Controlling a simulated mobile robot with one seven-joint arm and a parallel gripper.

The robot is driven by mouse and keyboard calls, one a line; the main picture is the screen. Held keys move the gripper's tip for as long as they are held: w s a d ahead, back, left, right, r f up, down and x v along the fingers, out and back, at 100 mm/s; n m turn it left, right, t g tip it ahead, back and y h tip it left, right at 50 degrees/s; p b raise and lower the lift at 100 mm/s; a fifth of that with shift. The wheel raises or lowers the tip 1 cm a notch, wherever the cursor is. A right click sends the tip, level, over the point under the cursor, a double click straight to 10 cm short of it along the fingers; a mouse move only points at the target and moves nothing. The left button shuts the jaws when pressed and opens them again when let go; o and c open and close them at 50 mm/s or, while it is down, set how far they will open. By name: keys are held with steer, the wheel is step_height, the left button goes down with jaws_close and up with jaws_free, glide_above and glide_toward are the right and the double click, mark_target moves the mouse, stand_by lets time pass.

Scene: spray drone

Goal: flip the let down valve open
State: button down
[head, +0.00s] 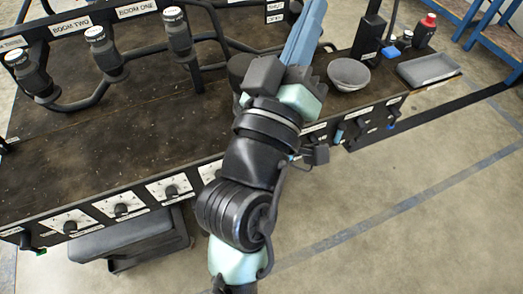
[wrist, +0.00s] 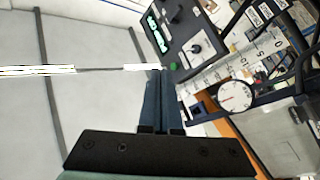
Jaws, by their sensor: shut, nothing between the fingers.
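My gripper (head: 314,10) reaches over the far side of the dark bench in the head view, its blue fingers pointing up and away. In the wrist view the fingers (wrist: 161,78) lie together, shut and empty, touching nothing that I can see. I cannot tell which part is the let down valve; no label that I can read names it. Small valves with handles, one light blue (head: 338,134) and one blue (head: 389,126), sit on the bench's right front face. A round dial gauge (wrist: 236,96) and a control panel (wrist: 185,38) show beyond the fingers in the wrist view.
The bench (head: 110,150) carries black boom valves (head: 104,54) and hoses at the left. Black knobs (head: 121,210) line its front. The floor at lower right is clear.

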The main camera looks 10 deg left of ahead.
steer(key=s+a+f+n+g+y+b, duration=0.1)
steer(key=s+a+f+n+b, duration=0.2)
steer(key=f, duration=1.4)
steer(key=s+a+f+n+g+y+b, duration=0.1)
steer(key=s+a+f+n+b, duration=0.2)
steer(key=f+b, duration=0.9)
steer(key=s+a+f+n+g+y+b, duration=0.1)
steer(key=s+a+f+n+b, duration=0.2)
steer(key=f, duration=1.8)
steer(key=n+b, duration=0.4)
steer(key=b, duration=0.1)
steer(key=shift+f+g+y, duration=0.3)
steer(key=shift+g, duration=0.1)
steer(key=shift+a, duration=0.1)
steer(key=w+d+p, duration=0.1)
steer(key=w+d, duration=0.1)
steer(key=w, duration=1.1)
steer(key=shift+d, duration=0.2)
steer(key=shift+f, duration=0.1)
